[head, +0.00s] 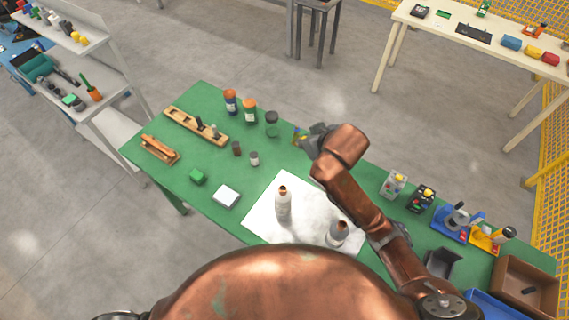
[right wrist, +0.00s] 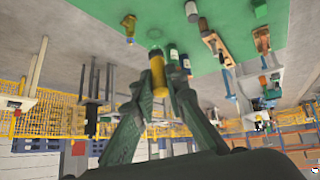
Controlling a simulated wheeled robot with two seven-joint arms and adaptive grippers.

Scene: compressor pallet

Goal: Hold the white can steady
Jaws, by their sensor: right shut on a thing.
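Two white bottle-like containers stand on a white mat (head: 258,222) on the green table. One white container (head: 283,207) is upright with a brown top. The other white container (head: 338,233) has a dark top and stands further right, beside my right arm. I cannot tell which is the white can. My right gripper (head: 306,138) is beyond the mat, well away from both. In the right wrist view its fingers (right wrist: 162,88) are closed around a yellow cylindrical thing (right wrist: 158,74); in the head view that thing is mostly hidden. My left gripper is not in view.
Orange-capped bottles (head: 249,111), a dark jar (head: 272,130) and wooden holders (head: 196,125) stand on the table's far left. A small white box (head: 226,196) lies left of the mat. Coloured devices (head: 458,222) and a brown box (head: 525,287) fill the right end.

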